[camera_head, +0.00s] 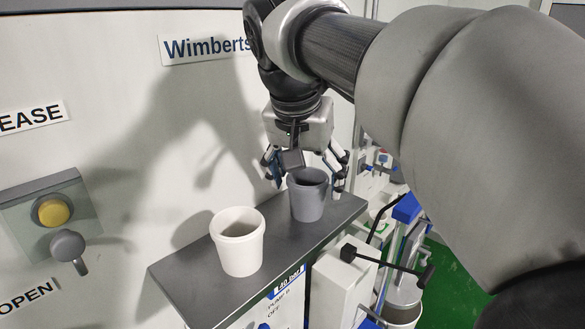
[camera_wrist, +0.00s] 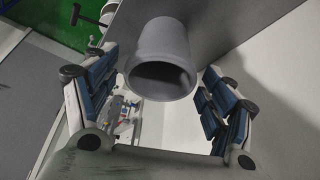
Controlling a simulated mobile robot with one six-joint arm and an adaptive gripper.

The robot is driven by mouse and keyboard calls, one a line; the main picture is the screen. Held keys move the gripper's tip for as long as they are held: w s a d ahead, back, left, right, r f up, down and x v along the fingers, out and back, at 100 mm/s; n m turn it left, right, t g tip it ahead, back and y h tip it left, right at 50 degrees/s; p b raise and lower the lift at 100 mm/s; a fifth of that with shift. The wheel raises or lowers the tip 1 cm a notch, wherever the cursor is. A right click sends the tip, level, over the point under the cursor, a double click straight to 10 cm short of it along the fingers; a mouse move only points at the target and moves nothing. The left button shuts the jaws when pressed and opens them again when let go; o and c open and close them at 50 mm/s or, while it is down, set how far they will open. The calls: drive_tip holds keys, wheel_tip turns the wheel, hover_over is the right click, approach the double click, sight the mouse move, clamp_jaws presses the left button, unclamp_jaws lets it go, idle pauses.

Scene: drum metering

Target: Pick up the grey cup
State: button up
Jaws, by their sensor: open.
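The grey cup (camera_head: 308,200) stands upright on the far end of a dark grey shelf (camera_head: 200,290) in the head view. My gripper (camera_head: 308,184) points down over it, with its fingers open on either side of the cup's rim. In the wrist view the cup (camera_wrist: 160,52) shows between and just beyond the two open fingers of my gripper (camera_wrist: 158,104). Its open mouth faces the camera and looks empty, though the inside is dark. I cannot tell whether any finger touches it.
A white cup (camera_head: 238,245) stands on the same shelf, nearer the camera. A wall panel behind has a yellow button (camera_head: 54,211) and a grey knob (camera_head: 68,247). A white device with a black handle (camera_head: 348,253) stands right of the shelf.

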drive_tip(key=shift+w+d+f, duration=0.1)
drive_tip(key=shift+w+f, duration=0.05)
drive_tip(key=shift+f, duration=0.2)
drive_tip(key=c, duration=1.1)
drive_tip(key=shift+r, duration=0.2)
drive_tip(key=shift+c, duration=0.2)
